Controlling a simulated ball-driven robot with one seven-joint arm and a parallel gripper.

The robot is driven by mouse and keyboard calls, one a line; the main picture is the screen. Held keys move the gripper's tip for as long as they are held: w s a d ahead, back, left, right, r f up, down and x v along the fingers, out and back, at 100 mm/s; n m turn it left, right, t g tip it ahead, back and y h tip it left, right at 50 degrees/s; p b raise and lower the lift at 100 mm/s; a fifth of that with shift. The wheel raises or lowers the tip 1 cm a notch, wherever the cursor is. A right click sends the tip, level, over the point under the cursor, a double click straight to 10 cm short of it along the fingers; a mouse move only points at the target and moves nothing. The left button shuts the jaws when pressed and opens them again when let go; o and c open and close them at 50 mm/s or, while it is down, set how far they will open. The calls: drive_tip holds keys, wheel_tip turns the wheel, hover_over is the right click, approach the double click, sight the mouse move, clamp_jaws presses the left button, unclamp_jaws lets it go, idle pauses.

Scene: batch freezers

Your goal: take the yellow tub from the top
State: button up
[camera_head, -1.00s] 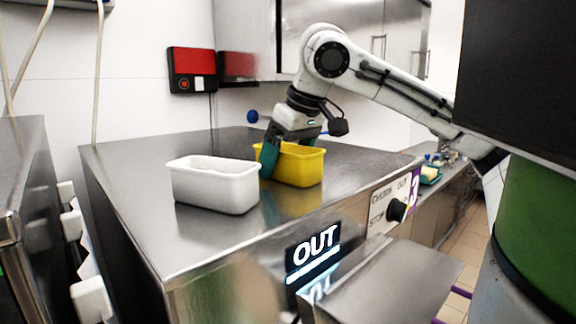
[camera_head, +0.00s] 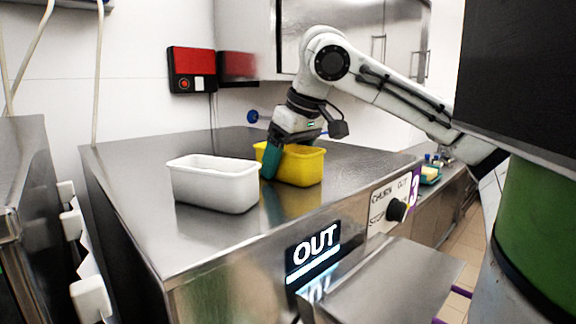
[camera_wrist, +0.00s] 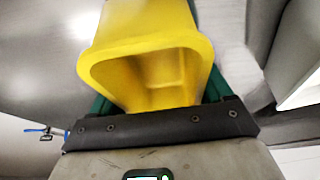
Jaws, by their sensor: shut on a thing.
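The yellow tub (camera_head: 303,168) is on or just above the steel machine top, right of the white tub; I cannot tell whether it touches the top. My gripper (camera_head: 272,160) is shut on it, with a teal finger against its left end. In the wrist view the yellow tub (camera_wrist: 150,60) fills the middle, its opening toward the camera, with green finger parts showing at its sides. The rest of my gripper's grip is hidden behind the tub. The white tub (camera_head: 215,190) stands upright, empty-looking, close to the left of my gripper.
The steel machine top (camera_head: 130,190) is clear at the left and back. A control panel with a black knob (camera_head: 396,210) and a lit OUT sign (camera_head: 314,252) are on its front. A red box (camera_head: 191,70) hangs on the wall.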

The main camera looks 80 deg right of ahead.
drive_tip(key=shift+c, duration=1.4)
drive_tip(key=shift+r, duration=0.1)
